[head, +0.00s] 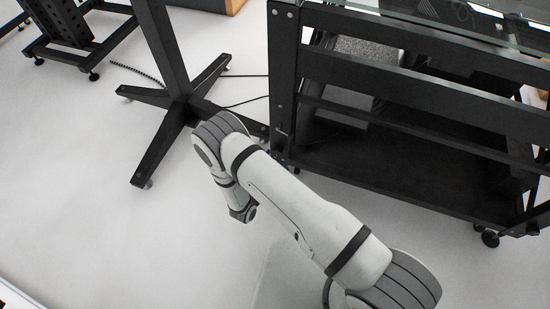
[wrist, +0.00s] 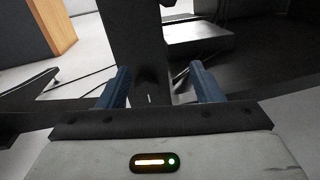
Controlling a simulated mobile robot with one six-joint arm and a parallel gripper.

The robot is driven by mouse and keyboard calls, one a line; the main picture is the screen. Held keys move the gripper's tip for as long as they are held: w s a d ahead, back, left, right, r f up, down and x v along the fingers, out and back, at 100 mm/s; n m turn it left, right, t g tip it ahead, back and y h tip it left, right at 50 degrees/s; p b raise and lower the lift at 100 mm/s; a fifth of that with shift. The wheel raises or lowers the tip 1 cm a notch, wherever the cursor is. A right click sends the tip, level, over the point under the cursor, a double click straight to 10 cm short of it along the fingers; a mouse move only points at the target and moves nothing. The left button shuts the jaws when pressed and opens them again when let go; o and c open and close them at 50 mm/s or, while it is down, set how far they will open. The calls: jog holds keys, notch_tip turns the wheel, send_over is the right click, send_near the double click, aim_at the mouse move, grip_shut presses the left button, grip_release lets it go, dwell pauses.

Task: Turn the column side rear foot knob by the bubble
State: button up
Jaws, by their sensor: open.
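The black turntable frame (head: 420,30) stands at the right in the head view. The black column (head: 163,45) stands to the left on a cross-shaped base. In the wrist view, my gripper (wrist: 160,70) is open, with two blue fingers either side of a dark upright post (wrist: 130,40). A dark rounded part shows low between the fingers; I cannot tell whether it is the foot knob. No contact is visible. I cannot make out a bubble.
The column's base legs (head: 148,155) spread over the floor left of my arm, with thin cables running towards the frame. White floor (head: 75,190) is clear at the left.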

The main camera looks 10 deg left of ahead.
aim_at(277, 154)
notch_tip(277, 154, down, 6)
jog(key=s+a+n+y+b, duration=0.1)
jog(key=a+n+y, duration=0.1)
jog(key=y, duration=0.1)
jog(key=shift+t, duration=0.3)
jog(key=w, duration=0.2)
jog(key=w+b, duration=0.1)
jog(key=w, duration=0.1)
jog(key=w+d+b, duration=0.1)
jog(key=w, duration=0.2)
jog(key=shift+r, duration=0.25)
jog(key=shift+c, duration=0.3)
jog(key=c, duration=0.9)
jog(key=shift+n, duration=0.3)
